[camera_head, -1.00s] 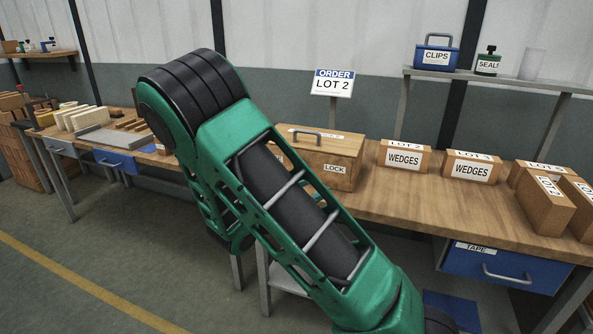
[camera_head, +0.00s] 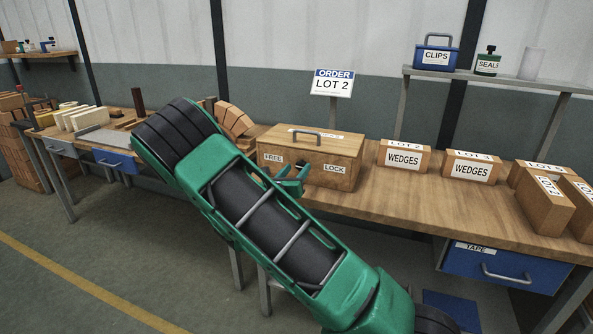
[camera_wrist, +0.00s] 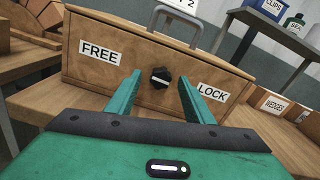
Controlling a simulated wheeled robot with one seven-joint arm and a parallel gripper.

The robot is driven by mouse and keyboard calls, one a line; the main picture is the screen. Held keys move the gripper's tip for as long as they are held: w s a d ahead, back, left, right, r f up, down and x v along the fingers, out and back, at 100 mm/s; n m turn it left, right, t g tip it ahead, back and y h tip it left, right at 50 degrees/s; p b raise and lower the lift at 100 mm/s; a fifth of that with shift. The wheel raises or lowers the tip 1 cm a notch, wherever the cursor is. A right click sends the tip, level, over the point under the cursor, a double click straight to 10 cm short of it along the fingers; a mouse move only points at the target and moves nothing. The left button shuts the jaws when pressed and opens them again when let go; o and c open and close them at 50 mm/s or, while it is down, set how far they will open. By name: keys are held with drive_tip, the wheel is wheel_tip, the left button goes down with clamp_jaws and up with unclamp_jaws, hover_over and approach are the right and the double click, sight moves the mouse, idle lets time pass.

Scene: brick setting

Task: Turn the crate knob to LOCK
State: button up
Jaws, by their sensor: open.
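The wooden crate (camera_head: 330,151) stands on the bench, with a FREE label on the left of its front and a LOCK label on the right. Its black knob (camera_wrist: 160,77) sits between the labels in the wrist view, with a white mark that lies nearly level across it. In the head view my gripper mostly hides the knob. My gripper (camera_head: 292,178) is in front of the crate. In the wrist view its two green fingers (camera_wrist: 158,88) are open, one on each side of the knob and apart from it. Nothing is held.
WEDGES boxes (camera_head: 404,156) stand right of the crate on the bench (camera_head: 395,200). Curved wooden pieces (camera_head: 235,120) lie to its left. An ORDER LOT 2 sign (camera_head: 332,84) rises behind it. A grey handle (camera_wrist: 178,20) tops the crate.

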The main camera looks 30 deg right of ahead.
drive_tip(key=shift+x, duration=0.9)
drive_tip(key=c, duration=1.1)
drive_tip(key=shift+o, duration=0.2)
